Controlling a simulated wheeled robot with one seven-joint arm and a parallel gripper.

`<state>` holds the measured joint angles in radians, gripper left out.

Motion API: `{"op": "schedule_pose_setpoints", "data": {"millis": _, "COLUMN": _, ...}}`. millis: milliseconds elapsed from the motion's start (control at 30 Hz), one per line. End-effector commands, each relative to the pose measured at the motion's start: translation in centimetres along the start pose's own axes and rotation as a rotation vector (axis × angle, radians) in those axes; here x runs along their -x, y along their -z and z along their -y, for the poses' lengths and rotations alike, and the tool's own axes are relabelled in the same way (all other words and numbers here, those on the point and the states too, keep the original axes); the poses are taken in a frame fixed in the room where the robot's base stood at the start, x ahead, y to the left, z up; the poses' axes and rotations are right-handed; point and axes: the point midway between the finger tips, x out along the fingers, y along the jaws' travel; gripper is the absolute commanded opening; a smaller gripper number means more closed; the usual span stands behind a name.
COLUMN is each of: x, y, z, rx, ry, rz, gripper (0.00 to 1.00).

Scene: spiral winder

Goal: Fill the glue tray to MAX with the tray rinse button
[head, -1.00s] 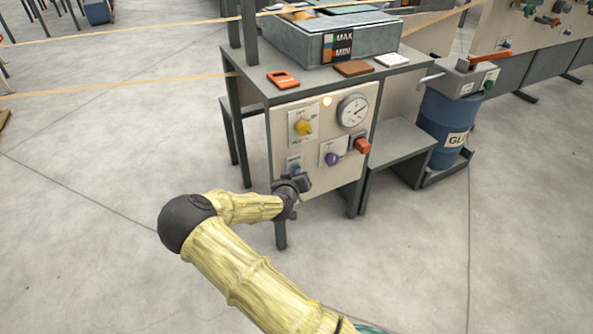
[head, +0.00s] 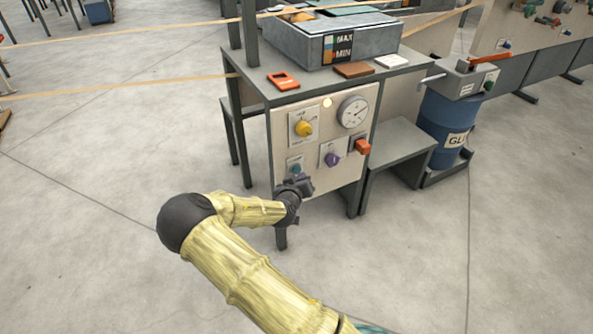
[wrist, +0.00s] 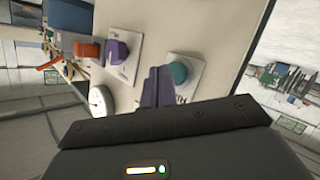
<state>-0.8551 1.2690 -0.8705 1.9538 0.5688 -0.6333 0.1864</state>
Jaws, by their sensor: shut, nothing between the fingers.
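The glue tray (head: 375,41) is a grey metal box on top of the stand, with a MAX/MIN level plate (head: 338,47) on its front. My gripper (head: 306,184) is shut and empty, just below the button in the head view. In the wrist view its fingers (wrist: 158,85) are beside the button; contact cannot be told.
The panel also holds a yellow knob (head: 304,128), a purple knob (head: 332,159), a red-orange switch (head: 362,146), a gauge (head: 353,112) and a lit lamp (head: 327,102). A blue glue drum (head: 445,120) stands at right. The floor in front is clear.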

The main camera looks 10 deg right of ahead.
Motion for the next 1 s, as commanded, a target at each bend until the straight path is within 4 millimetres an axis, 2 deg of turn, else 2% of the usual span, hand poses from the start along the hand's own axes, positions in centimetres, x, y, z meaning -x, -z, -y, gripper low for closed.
{"op": "schedule_pose_setpoints", "data": {"millis": 367, "x": 0.2, "y": -0.2, "z": -0.3, "rx": 0.0, "ry": -0.002, "rz": 0.003, "gripper": 0.0}}
{"op": "schedule_pose_setpoints", "data": {"millis": 1000, "x": 3.6, "y": -2.5, "z": -2.4, "rx": 0.002, "ry": 0.003, "rz": 0.0, "gripper": 0.0}}
